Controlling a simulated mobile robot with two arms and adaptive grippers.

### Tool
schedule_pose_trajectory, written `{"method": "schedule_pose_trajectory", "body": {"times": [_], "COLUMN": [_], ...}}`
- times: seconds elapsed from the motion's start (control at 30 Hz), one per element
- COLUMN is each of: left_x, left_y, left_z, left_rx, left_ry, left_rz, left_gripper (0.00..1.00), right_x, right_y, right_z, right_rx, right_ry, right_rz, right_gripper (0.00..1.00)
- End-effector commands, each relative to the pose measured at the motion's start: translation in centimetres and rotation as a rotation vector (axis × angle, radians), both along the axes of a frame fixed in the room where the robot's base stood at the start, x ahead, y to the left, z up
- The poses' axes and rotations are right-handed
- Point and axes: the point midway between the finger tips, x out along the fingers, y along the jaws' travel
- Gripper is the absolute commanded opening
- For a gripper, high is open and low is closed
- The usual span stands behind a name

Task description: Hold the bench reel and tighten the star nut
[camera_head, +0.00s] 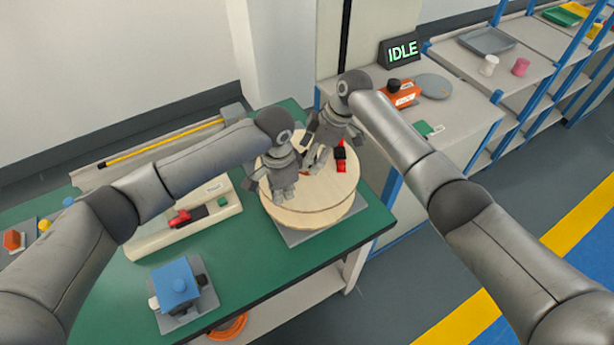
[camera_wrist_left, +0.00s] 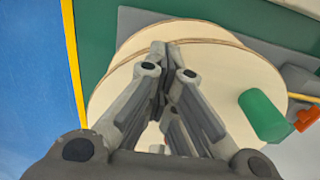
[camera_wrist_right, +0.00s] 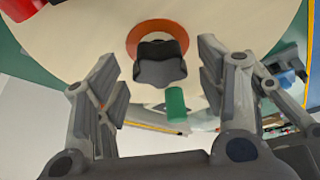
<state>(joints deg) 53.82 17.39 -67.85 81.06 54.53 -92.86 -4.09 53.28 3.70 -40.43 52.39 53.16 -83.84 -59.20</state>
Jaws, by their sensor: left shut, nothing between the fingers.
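The pale wooden bench reel (camera_head: 335,196) sits on a grey plate on the green bench. The black star nut (camera_wrist_right: 160,64) shows in the right wrist view on the reel's face, with an orange-red ring (camera_wrist_right: 176,34) beside it. My left gripper (camera_head: 284,196) is shut and empty at the reel's near-left side; it also shows across the reel (camera_wrist_left: 120,91) in the left wrist view. I cannot tell whether it touches the reel. My right gripper (camera_head: 318,160) is over the reel. Its fingers are open in the right wrist view, one on each side of the star nut, with visible gaps.
A green cylinder (camera_wrist_left: 264,115) stands out near the reel in the left wrist view. A blue block device (camera_head: 177,284) and a cream fixture (camera_head: 150,236) with a red part stand left on the bench. An IDLE display (camera_head: 401,50) stands behind.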

Motion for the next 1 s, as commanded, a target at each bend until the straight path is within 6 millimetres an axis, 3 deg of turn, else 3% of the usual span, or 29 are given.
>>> {"method": "schedule_pose_trajectory", "body": {"times": [0.03,0.23,0.47,1.0], "left_x": [-0.37,-0.36,-0.33,-0.39], "left_y": [0.16,0.17,0.18,0.16], "left_z": [-0.79,-0.8,-0.81,-0.79], "left_rx": [0.006,0.006,0.006,0.005], "left_ry": [0.01,0.01,0.009,0.011], "left_rz": [0.001,0.001,0.001,0.001], "left_gripper": [0.0,0.0,0.0,0.0], "right_x": [0.0,-0.02,-0.11,-0.02], "right_y": [-0.01,-0.02,0.01,0.02], "right_z": [-0.12,-0.14,-0.2,-0.14], "right_rx": [0.0,-0.001,-0.001,0.003], "right_ry": [0.0,0.001,0.001,-0.002], "right_rz": [0.0,-0.001,-0.064,-0.572], "right_gripper": [0.53,0.27,0.27,0.27]}}
